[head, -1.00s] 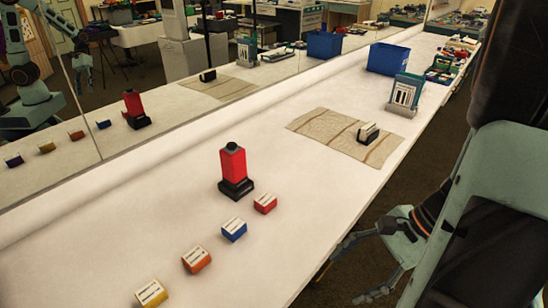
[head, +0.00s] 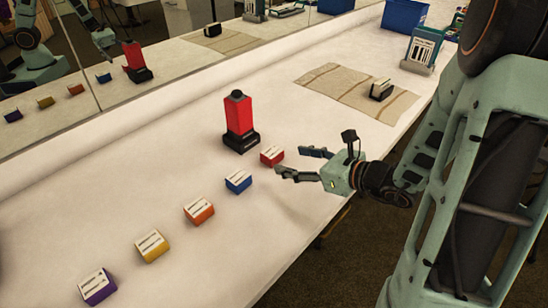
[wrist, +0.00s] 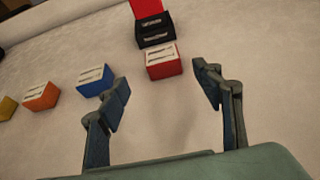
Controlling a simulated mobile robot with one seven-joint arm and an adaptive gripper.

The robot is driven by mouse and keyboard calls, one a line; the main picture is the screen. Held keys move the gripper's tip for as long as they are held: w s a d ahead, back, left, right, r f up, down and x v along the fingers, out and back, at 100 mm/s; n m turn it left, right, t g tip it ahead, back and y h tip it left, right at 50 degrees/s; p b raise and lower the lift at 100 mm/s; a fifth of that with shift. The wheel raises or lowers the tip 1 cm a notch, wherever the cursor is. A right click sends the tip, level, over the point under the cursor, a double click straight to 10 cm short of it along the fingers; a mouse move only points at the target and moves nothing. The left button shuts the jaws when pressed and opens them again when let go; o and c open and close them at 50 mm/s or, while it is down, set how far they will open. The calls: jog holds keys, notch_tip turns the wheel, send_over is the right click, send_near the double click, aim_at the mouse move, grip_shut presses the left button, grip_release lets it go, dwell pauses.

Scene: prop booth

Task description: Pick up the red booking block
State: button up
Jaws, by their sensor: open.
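The red booking block (head: 272,156) sits on the white table at the right end of a row of small blocks, in front of a taller red device on a black base. It has a white labelled top. In the wrist view the red block (wrist: 163,63) lies ahead of my fingers and between their lines, nearer the right finger. My gripper (head: 300,164) is open and empty, low over the table just right of the red block. In the wrist view my gripper (wrist: 163,92) shows both fingers spread apart with bare table between them.
A blue block (head: 238,181), orange block (head: 199,211), yellow block (head: 152,245) and purple block (head: 97,287) run toward the lower left. The red device (head: 238,116) stands close behind the red block. A beige mat (head: 335,86) lies farther back. A mirror lines the left side.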

aim_at(277, 155)
jog(key=b+x, duration=0.1)
jog(key=x, duration=0.7)
jog(key=shift+w+a+f, duration=0.1)
jog(key=shift+w+f, duration=0.05)
jog(key=shift+w, duration=0.2)
jog(key=c, duration=1.2)
jog(key=shift+r, duration=0.2)
jog(key=shift+c, duration=0.2)
